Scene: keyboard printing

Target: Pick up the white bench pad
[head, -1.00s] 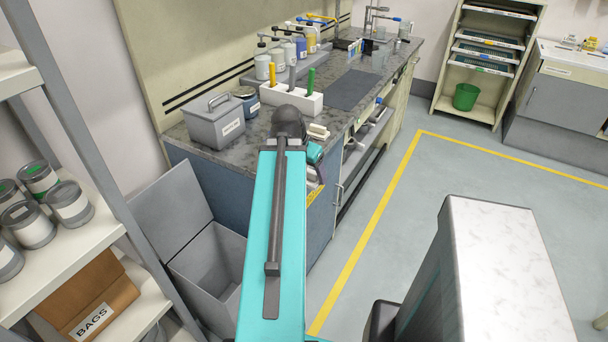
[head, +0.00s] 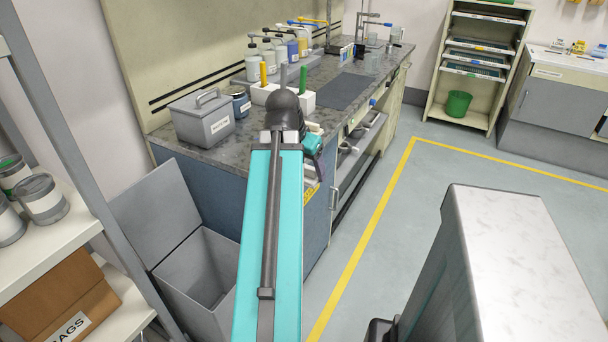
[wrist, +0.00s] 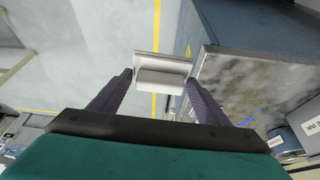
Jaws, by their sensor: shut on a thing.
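In the wrist view the white bench pad (wrist: 163,68) is a small pale block with a wider flat plate. It sits between the two dark fingertips of my gripper (wrist: 161,80), which is shut on it. The pad shows against the floor, beside the bench's corner. In the head view my gripper (head: 313,143) is partly hidden behind my arm at the bench's near right edge.
The speckled bench top (head: 228,146) carries a grey lidded box (head: 203,120), a dark jar (head: 238,103), a white holder (head: 305,103) and several pump bottles. An open grey bin (head: 196,272) stands at the near end.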

